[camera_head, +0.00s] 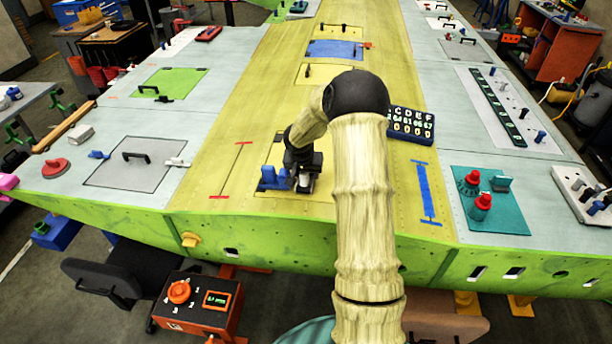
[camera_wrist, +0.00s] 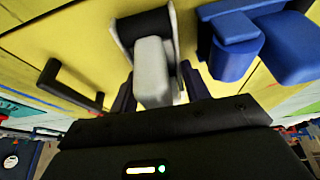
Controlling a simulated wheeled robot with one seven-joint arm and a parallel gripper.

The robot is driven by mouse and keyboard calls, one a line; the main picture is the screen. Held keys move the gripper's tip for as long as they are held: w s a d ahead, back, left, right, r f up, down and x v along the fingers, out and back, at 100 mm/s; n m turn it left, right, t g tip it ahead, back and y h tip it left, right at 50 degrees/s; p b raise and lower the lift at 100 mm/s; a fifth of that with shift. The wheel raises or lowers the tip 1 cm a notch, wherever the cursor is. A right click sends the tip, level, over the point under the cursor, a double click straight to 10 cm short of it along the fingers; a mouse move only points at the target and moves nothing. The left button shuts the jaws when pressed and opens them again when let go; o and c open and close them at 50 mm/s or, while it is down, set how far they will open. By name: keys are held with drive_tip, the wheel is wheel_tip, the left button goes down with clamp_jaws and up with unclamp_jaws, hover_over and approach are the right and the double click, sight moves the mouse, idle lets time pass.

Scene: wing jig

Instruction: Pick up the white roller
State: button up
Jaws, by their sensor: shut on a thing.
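The white roller (camera_wrist: 153,72) shows in the wrist view as a pale grey-white piece with a black part at its far end. It sits between the two dark fingers of my gripper (camera_wrist: 157,95), which are shut on it. In the head view my gripper (camera_head: 303,178) points down over the yellow middle panel, with a bit of the pale roller (camera_head: 304,188) showing at its tips. Most of the roller is hidden there. I cannot tell whether it touches the panel.
A blue block-like tool (camera_head: 270,179) stands close beside my gripper, and in the wrist view (camera_wrist: 232,48) too. A black handle (camera_wrist: 68,84) is on the other side. A blue letter board (camera_head: 411,124) and a blue I-shaped strip (camera_head: 426,192) lie to the right. Bare yellow panel (camera_head: 215,150) is at left.

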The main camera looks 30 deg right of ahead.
drive_tip(key=shift+r, duration=0.15)
wheel_tip(320, 180, up, 10)
drive_tip(key=b, duration=0.3)
drive_tip(key=shift+f, duration=0.2)
drive_tip(key=shift+r, duration=0.1)
